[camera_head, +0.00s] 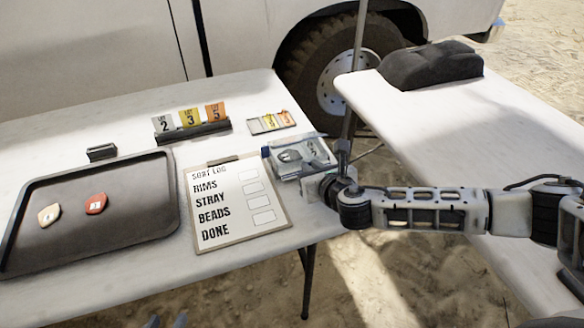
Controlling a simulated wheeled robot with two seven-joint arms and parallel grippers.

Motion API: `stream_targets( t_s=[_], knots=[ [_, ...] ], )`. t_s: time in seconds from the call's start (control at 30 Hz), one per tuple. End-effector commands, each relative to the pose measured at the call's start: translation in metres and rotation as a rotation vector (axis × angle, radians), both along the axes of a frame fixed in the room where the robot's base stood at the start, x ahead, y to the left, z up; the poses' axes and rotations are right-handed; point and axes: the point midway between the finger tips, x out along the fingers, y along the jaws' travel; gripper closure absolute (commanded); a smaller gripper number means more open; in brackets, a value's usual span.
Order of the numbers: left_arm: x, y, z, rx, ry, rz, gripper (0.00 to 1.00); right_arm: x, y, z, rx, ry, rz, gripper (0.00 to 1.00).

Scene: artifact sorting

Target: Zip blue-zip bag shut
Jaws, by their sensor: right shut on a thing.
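The clear blue-zip bag (290,155) lies near the right edge of the left table, beside the clipboard. Its blue zip strip runs along its far edge, and something pale shows inside. My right gripper (338,166) is at the bag's right side and is shut on it; the wrist hides that end and the exact grip. Whether the zip is closed is too small to tell. Only the tips of my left gripper (166,321) show at the bottom edge, apart and empty, away from the table.
A clipboard (237,232) lists rims, stray, beads, done. A dark tray (120,235) holds two labelled pieces. Numbered cards (190,118) stand in a black holder, with a small card set (271,122) beside it. A second table (440,125) carries a dark cushion (430,65).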

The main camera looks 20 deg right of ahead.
Motion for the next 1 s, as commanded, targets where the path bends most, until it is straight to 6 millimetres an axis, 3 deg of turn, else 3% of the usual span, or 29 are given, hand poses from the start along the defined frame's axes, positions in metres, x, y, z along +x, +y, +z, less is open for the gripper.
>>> stream_targets(
  t_s=[0.03,0.2,0.6,0.63,0.7,1.0],
  knots=[
    [0.0,0.0,0.004,0.007,0.002,-0.001,0.64,0.0,-0.017,0.002,-0.005,0.003,-0.006,1.0],
    [-0.002,0.002,-0.002,0.022,0.016,-0.004,0.64,0.001,-0.047,0.0,-0.002,0.001,-0.002,1.0],
    [-0.003,0.002,-0.003,0.027,0.02,-0.008,0.64,0.002,-0.055,0.0,0.0,0.0,0.0,1.0],
    [-0.003,0.002,-0.004,0.027,0.02,-0.008,0.64,0.002,-0.055,0.0,0.0,0.0,-0.001,0.8],
    [-0.003,0.002,-0.004,0.028,0.021,-0.009,0.64,0.002,-0.055,0.0,0.0,0.0,-0.001,0.65],
    [-0.004,0.002,-0.004,0.027,0.023,-0.01,0.64,0.0,-0.054,0.001,0.0,0.0,0.001,0.65]
  ],
)
